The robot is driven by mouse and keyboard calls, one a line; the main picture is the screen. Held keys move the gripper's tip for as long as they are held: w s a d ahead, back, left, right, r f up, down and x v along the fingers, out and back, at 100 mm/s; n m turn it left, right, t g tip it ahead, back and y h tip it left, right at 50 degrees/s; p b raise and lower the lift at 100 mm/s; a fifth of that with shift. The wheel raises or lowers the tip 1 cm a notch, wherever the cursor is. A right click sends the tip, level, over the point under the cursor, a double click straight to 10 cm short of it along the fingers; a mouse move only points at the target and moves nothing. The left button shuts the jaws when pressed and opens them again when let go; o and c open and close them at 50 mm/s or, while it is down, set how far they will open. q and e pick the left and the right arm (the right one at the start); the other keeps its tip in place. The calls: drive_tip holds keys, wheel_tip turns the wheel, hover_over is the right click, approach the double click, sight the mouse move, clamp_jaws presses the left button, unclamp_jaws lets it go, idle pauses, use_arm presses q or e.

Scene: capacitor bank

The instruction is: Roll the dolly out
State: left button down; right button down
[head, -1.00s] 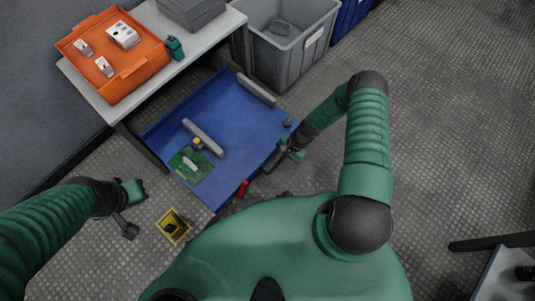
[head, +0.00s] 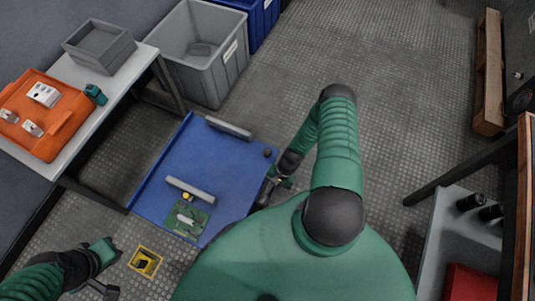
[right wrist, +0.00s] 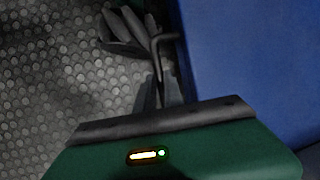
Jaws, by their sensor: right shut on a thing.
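The dolly is a blue flat platform (head: 225,170) on the floor in the head view, with two grey bars on its deck. A green circuit board (head: 185,222) lies near its front left edge. Its blue deck also fills the right of the right wrist view (right wrist: 255,60). My right gripper (head: 272,184) is at the dolly's right edge, shut on its dark handle (right wrist: 168,38). The grip is partly hidden by my arm. My left gripper (head: 106,289) hangs over the floor at lower left, apart from the dolly; its fingers are too small to read.
A table (head: 88,140) carrying an orange tray (head: 60,125) and a grey box stands left of the dolly. A grey bin (head: 205,60) stands behind it. A yellow square (head: 146,262) lies on the floor. A pallet (head: 488,75) and a bench (head: 450,235) stand right; floor between is clear.

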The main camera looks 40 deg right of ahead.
drive_tip(key=shift+s, duration=0.3)
drive_tip(key=shift+d, duration=0.1)
drive_tip(key=c, duration=1.5)
unclamp_jaws()
drive_tip(key=shift+o, duration=0.2)
drive_tip(key=p+v, duration=0.7)
drive_tip(key=v, duration=0.9)
drive_tip(key=shift+d+r, duration=0.2)
drive_tip(key=shift+r, duration=0.05)
